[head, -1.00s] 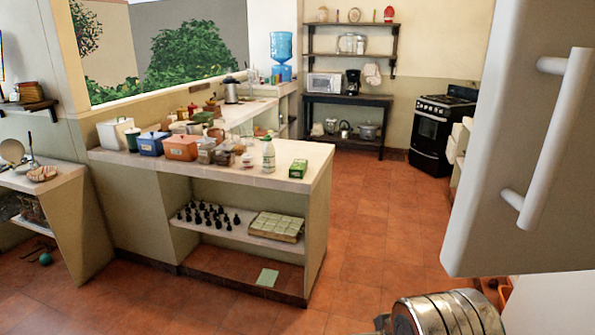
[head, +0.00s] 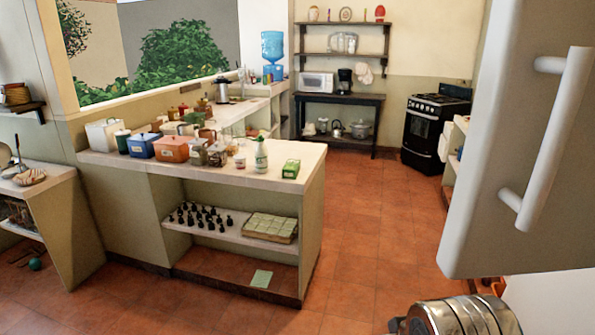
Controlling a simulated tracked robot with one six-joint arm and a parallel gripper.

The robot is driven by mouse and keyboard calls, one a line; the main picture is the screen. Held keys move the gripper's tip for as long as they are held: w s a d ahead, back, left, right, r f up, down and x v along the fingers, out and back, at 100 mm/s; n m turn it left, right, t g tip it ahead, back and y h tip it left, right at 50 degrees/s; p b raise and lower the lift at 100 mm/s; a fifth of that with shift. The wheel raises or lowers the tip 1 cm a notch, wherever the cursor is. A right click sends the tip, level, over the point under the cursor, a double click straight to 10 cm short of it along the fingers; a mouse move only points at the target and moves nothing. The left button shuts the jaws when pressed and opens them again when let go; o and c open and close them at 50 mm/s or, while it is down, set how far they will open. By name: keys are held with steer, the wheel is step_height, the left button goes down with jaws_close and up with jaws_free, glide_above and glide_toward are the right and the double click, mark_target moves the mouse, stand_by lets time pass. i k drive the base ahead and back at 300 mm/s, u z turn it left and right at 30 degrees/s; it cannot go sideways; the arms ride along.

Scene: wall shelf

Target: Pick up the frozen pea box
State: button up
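A small green box (head: 291,168), which looks like the frozen pea box, stands on the counter top (head: 215,176) near its right end. A white bottle with a green top (head: 261,156) stands just left of it. The print on the box is too small to read. My gripper is not in view, and nothing is seen touching the box. A metallic ringed part, probably of my own arm, shows at the bottom right.
Jars, tins and canisters crowd the counter left of the box. Small dark bottles (head: 205,218) and a tray (head: 270,235) sit on the shelf below. The tiled floor (head: 375,215) right of the counter is clear. A black stove (head: 427,130) stands at the back right.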

mark_target(291, 169)
steer(key=i, duration=2.2)
steer(key=u, duration=2.75)
